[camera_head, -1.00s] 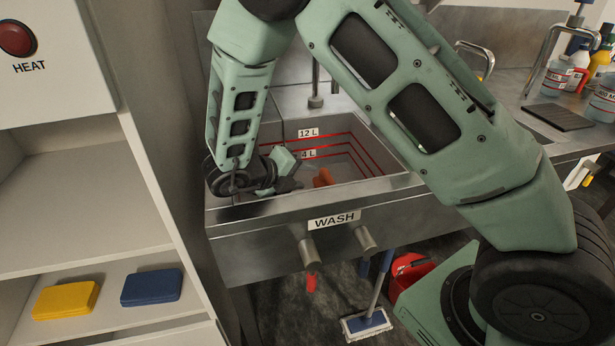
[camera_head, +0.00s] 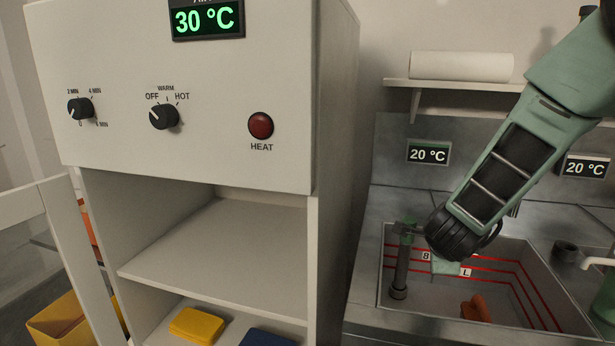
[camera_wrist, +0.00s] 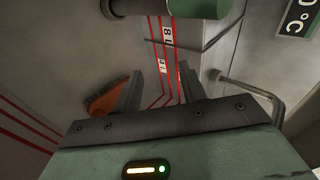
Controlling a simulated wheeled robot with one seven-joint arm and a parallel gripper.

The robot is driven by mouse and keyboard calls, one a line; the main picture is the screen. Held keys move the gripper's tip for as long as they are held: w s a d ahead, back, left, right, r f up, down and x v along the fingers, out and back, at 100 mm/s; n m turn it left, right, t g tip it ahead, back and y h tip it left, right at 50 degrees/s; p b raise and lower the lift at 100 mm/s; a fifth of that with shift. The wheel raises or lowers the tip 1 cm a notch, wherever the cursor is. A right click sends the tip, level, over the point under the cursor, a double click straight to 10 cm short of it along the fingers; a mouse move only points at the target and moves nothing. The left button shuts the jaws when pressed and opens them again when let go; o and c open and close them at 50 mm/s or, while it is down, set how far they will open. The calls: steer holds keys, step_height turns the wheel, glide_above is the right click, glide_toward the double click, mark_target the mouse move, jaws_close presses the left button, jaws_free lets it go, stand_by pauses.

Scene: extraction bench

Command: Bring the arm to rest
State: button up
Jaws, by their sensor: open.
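My arm comes in from the upper right in the head view and reaches down over the left part of the wash sink (camera_head: 365,300). Only a pale green bit of my gripper (camera_head: 444,265) shows below the dark wrist joint; its fingers are hidden there. In the wrist view my gripper (camera_wrist: 160,90) has its two fingers apart, with nothing between them.
A dark upright pipe (camera_head: 400,268) stands close left of my wrist. The white cabinet (camera_head: 215,150) with dials is further left, with a yellow block (camera_head: 196,325) and a blue block (camera_head: 266,338) on its lower shelf. A wall shelf (camera_head: 440,86) holds a white roll.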

steer(key=s+d+n+g+y, duration=0.1)
steer(key=s+n+g, duration=0.1)
steer(key=s+n, duration=0.5)
steer(key=s+d+r+n+g+y, duration=0.1)
steer(key=s+n+g, duration=0.1)
steer(key=s+n, duration=0.5)
steer(key=s+d+r+n+g+y, duration=0.1)
steer(key=s+d+n, duration=0.1)
steer(key=s+n, duration=0.4)
steer(key=shift+s+r+n+g+y, duration=0.1)
steer(key=shift+s+n+g+y, duration=0.25)
steer(key=shift+n, duration=0.25)
steer(key=s+a+r+n+g+p, duration=0.1)
steer(key=s+a+r+n+p, duration=0.1)
steer(key=s+a, duration=0.4)
steer(key=s+a+r+n+g+p, duration=0.1)
steer(key=s+a+r+n+p, duration=0.2)
steer(key=a, duration=0.9)
steer(key=s+r+n, duration=0.2)
steer(key=s, duration=0.2)
steer(key=shift+a+g, duration=0.2)
steer(key=shift+g, duration=0.15)
steer(key=shift+y, duration=0.25)
steer(key=shift+c, duration=0.5)
